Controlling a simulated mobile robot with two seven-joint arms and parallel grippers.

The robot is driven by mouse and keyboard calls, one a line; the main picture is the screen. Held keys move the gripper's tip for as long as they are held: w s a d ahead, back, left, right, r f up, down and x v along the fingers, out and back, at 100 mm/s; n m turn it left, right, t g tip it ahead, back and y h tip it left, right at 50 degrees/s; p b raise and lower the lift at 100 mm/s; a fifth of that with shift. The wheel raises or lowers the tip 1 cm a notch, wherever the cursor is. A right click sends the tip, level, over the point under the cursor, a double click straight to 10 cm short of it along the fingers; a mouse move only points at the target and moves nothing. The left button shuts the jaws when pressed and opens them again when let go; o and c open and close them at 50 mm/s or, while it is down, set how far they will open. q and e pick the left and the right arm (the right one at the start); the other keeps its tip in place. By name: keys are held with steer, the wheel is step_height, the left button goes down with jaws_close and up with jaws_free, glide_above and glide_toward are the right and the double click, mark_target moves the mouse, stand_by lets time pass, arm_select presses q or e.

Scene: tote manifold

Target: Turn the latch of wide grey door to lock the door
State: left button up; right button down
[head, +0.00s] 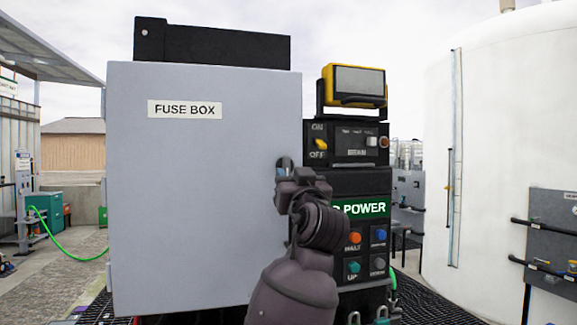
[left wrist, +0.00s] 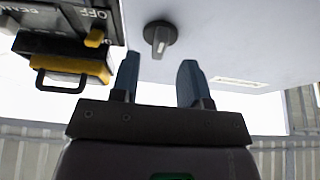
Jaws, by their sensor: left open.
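The wide grey door (head: 200,210) carries a FUSE BOX label (head: 185,109) and looks shut or nearly so. In the left wrist view, which is upside down, the latch (left wrist: 160,38) is a dark round knob with a raised grip bar on the door's pale face. My left gripper (head: 286,167) is at the door's right edge, and my wrist mostly hides the latch in the head view. In the wrist view the left gripper (left wrist: 158,75) is open, its two blue fingers apart and empty, with the latch just beyond the gap between the fingertips. My right gripper does not show.
A black control panel (head: 345,152) with an ON/OFF switch and buttons stands close right of the door. A yellow-framed lamp (head: 355,86) sits on top of it. A large white tank (head: 500,130) stands farther right. A green hose (head: 65,250) lies at the left.

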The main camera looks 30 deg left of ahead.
mark_target(288, 169)
arm_select(q)
steer(key=shift+p+x, duration=0.45)
steer(key=shift+x, duration=1.4)
steer(key=shift+s, duration=0.1)
jaws_close()
